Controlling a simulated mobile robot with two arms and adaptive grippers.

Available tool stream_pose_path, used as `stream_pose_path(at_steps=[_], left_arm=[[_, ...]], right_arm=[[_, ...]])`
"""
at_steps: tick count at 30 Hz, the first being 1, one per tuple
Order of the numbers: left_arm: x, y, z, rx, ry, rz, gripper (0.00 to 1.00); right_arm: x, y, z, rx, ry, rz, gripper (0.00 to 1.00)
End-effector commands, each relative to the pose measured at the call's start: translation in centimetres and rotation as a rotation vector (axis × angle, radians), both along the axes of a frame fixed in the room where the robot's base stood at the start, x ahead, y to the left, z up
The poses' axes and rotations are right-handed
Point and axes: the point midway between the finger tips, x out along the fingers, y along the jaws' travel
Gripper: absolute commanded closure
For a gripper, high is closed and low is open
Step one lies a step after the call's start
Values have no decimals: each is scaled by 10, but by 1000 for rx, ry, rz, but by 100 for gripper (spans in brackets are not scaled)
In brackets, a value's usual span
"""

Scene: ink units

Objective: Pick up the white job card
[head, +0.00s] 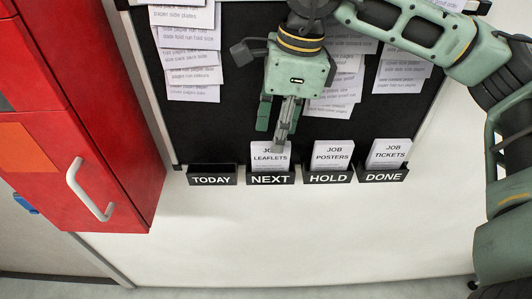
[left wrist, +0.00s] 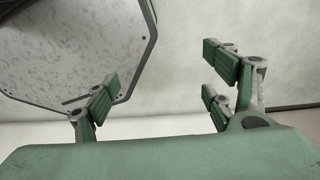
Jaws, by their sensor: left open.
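Three white job cards stand in black wall pockets in the head view. The JOB LEAFLETS card (head: 284,158) is in the NEXT pocket (head: 271,180), the JOB POSTERS card (head: 333,155) in HOLD (head: 328,178), and the JOB TICKETS card (head: 389,153) in DONE (head: 383,176). My right gripper (head: 274,138) points down at the JOB LEAFLETS card, and a fingertip covers part of its lettering. Whether it touches the card is unclear. My left gripper (left wrist: 165,85) shows only in the left wrist view, open, with nothing between its fingers.
The TODAY pocket (head: 212,180) shows no card. Printed sheets (head: 190,60) hang on the black board (head: 245,105) behind my right arm. A red cabinet (head: 90,150) with a pale handle stands at the left. The white wall (head: 290,235) below the pockets is clear.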

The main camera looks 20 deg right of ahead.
Motion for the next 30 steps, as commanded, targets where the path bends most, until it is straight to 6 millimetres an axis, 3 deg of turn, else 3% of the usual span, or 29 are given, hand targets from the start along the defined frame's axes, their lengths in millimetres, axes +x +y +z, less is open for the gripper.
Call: stream_pose_path(at_steps=[8,12,21,30], left_arm=[[-16,-8,26,-9,20,3,24],[-17,-11,29,-12,22,4,24],[-8,-10,29,-11,12,3,24],[-8,-7,29,-8,11,1,24]], right_arm=[[0,14,-31,0,4,3,66],[1,16,-50,2,4,1,66],[2,17,-56,3,0,1,66],[2,17,-56,3,0,0,93]])
